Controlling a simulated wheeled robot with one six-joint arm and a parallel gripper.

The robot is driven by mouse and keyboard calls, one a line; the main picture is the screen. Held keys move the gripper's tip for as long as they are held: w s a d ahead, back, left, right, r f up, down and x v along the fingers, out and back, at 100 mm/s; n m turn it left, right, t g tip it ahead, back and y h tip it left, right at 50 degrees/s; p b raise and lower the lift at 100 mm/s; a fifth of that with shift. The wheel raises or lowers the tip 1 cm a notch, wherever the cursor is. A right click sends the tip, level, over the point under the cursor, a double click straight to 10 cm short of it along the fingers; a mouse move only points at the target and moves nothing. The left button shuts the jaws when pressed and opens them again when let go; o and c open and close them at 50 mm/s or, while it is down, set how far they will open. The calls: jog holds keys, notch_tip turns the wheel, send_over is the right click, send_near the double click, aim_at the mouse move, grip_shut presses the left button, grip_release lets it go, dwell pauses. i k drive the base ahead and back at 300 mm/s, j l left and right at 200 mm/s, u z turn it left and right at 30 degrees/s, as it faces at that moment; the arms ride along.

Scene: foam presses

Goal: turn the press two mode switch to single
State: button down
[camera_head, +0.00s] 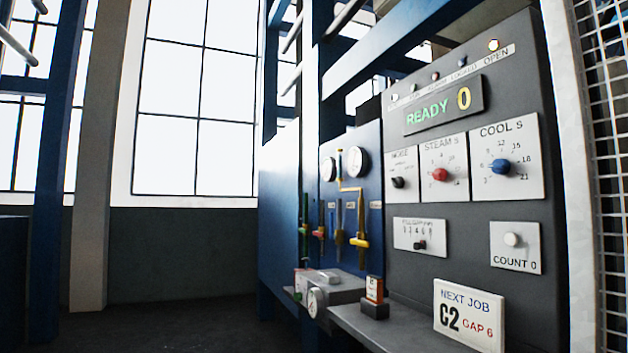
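The grey press control panel (440,260) stands at the right, turned at an angle to me. The mode switch is a small black knob (398,182) on a white plate (403,160) at the panel's left; the small label above it is hard to read. Its setting is too small to tell. A display (443,105) above reads READY and 0. Whether this panel belongs to press two is not shown by any label I can read. My gripper is not in view.
Beside the switch are a red steam knob (440,174) and a blue cool knob (501,167). Below are a small slider plate (420,234) and a count button (512,240). A ledge (400,330) with a NEXT JOB card (468,315) juts out. Wire mesh (608,150) stands at right.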

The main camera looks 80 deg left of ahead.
aim_at(398, 182)
jog(key=u, duration=2.2)
jog(key=i+u, duration=0.25)
jog(key=i+l+u, duration=0.15)
jog(key=i+u, duration=0.15)
jog(key=i, duration=0.15)
